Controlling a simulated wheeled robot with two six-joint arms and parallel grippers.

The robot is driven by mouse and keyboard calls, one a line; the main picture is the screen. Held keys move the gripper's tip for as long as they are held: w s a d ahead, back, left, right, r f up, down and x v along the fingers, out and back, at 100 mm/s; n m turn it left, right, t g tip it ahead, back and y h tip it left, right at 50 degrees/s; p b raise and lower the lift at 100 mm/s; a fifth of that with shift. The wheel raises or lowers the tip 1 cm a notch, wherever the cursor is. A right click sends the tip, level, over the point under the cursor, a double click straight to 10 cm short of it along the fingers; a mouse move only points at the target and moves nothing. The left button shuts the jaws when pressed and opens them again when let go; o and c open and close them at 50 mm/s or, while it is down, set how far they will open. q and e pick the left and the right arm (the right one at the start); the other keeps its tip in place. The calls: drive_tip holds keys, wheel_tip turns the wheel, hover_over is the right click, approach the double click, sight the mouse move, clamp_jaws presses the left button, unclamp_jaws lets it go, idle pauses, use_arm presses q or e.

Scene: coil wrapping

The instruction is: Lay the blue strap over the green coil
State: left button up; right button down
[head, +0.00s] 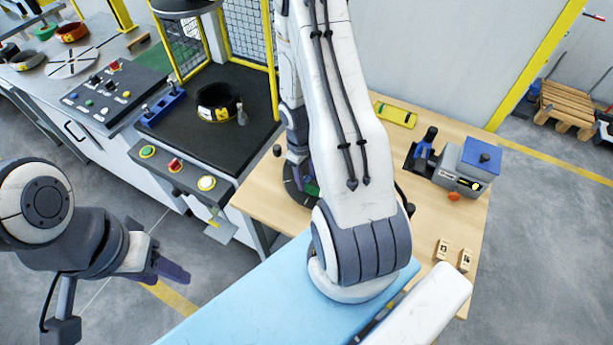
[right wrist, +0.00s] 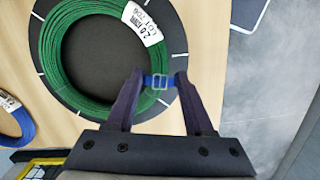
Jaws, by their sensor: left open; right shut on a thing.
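The green coil (right wrist: 67,88) lies on a dark round plate (right wrist: 100,50), with a white printed label (right wrist: 142,24) on its upper right part. My right gripper (right wrist: 159,77) is shut on the blue strap (right wrist: 158,82), a short piece with a pale buckle across the fingertips. In the right wrist view the strap overlaps the coil's lower right rim; whether it touches is unclear. In the head view my right arm hides most of the coil and plate. My left gripper (head: 178,271) is open and empty at the lower left, away from the table.
The wooden table (head: 430,190) holds a blue-and-grey device (head: 470,165), a yellow tool (head: 396,115) and small tagged blocks (head: 443,249). A blue coil (right wrist: 20,122) shows left of the plate. A black machine bed (head: 175,120) carries a dark coil (head: 217,101).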

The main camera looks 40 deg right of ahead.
drive_tip(key=shift+f+b, duration=1.2)
drive_tip(key=shift+f, duration=0.25)
drive_tip(key=shift+c, duration=1)
unclamp_jaws()
drive_tip(key=shift+r, duration=0.1)
wheel_tip(320, 180, up, 10)
drive_tip(key=w, duration=0.1)
drive_tip(key=shift+a+r, duration=0.15)
drive_tip(key=shift+r, duration=0.05)
drive_tip(key=shift+w, duration=0.1)
drive_tip(key=a+r+n+t+b, duration=0.1)
drive_tip(key=a+r+n+b, duration=0.35)
drive_tip(key=a, duration=1.05)
drive_tip(key=s+a+r, duration=0.2)
drive_tip(key=s+a, duration=0.4)
drive_tip(key=s, duration=0.1)
drive_tip(key=s+a+r+y, duration=0.1)
drive_tip(key=s+a+r, duration=0.2)
drive_tip(key=s+a, duration=0.3)
drive_tip(key=shift+s+r, duration=0.35)
drive_tip(key=shift+s, duration=0.25)
